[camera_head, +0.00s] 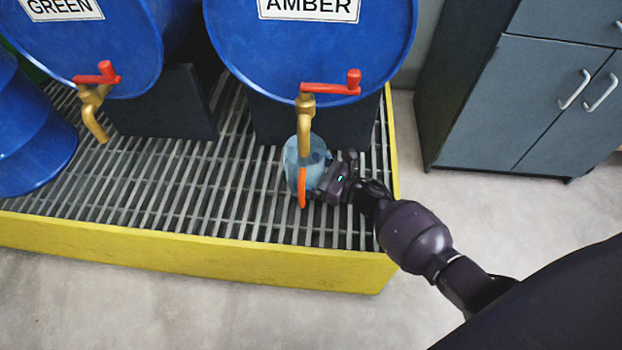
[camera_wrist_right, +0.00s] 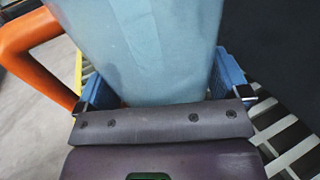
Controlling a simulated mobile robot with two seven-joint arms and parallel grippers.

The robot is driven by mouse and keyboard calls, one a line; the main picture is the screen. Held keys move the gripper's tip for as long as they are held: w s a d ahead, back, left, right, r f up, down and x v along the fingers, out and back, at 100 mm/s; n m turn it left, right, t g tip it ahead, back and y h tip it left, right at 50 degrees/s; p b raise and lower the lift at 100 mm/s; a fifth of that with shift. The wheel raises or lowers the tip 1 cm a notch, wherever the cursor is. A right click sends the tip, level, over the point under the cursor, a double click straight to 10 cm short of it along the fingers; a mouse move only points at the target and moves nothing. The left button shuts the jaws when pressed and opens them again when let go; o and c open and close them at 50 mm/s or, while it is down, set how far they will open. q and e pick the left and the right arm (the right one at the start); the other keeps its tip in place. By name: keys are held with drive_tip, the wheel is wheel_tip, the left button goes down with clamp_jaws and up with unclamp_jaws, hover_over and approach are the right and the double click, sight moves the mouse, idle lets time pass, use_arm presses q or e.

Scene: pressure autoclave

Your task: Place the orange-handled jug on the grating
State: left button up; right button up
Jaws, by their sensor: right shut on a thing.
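The jug (camera_head: 291,159) is translucent light blue with an orange handle (camera_head: 301,188). It stands upright under the brass tap of the AMBER drum, at or just above the grating (camera_head: 230,205); I cannot tell whether its base touches. My right gripper (camera_head: 318,182) reaches in from the right and is shut on the jug's body. In the right wrist view the jug (camera_wrist_right: 145,45) fills the space between the blue finger pads, with its orange handle (camera_wrist_right: 28,45) at the left. My left gripper is not in view.
The blue AMBER drum (camera_head: 310,50) with its red-levered tap (camera_head: 306,118) overhangs the jug. The GREEN drum (camera_head: 90,50) and its tap (camera_head: 93,108) are to the left. A yellow rim (camera_head: 200,250) edges the grating. A grey cabinet (camera_head: 520,90) stands right. The grating's front left is clear.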

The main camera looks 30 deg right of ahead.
sight(312, 180)
wheel_tip(312, 180, down, 3)
drive_tip(key=shift+s+r+b, duration=0.1)
drive_tip(key=shift+s+b, duration=0.05)
drive_tip(key=shift+b, duration=0.4)
drive_tip(key=shift+f, duration=0.4)
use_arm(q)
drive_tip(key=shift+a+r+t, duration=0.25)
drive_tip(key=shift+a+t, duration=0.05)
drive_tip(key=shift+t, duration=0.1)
use_arm(e)
drive_tip(key=shift+r, duration=0.1)
drive_tip(key=o, duration=0.6)
